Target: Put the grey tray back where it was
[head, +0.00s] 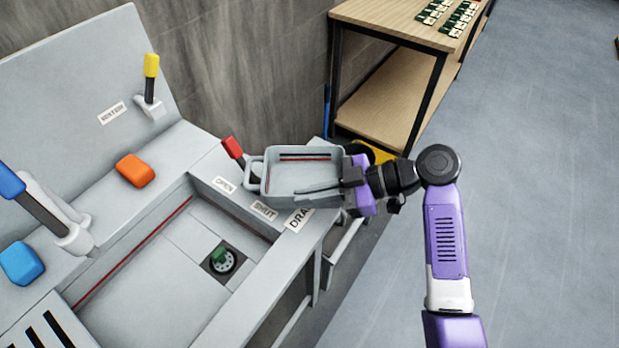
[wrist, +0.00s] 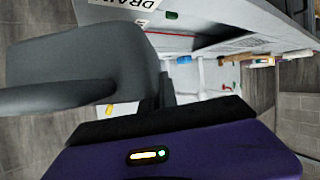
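The grey tray (head: 268,190) is a shallow rectangular box with a loop handle at its left end. A thin red line runs along its inside far wall. It is over the right corner of the grey sink unit, near the labels. My gripper (head: 352,176) is at the tray's right end and appears shut on it. In the wrist view the tray (wrist: 85,60) fills the upper left as a blurred grey shape, and it hides most of the fingers. Whether the tray touches the unit below is hard to tell.
The grey sink unit (head: 165,305) has a recessed basin with a green-and-dark drain part (head: 222,259). Levers with red (head: 232,147), yellow (head: 151,66) and blue (head: 11,181) grips stand around it. A wooden table (head: 385,17) is behind; open floor lies right.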

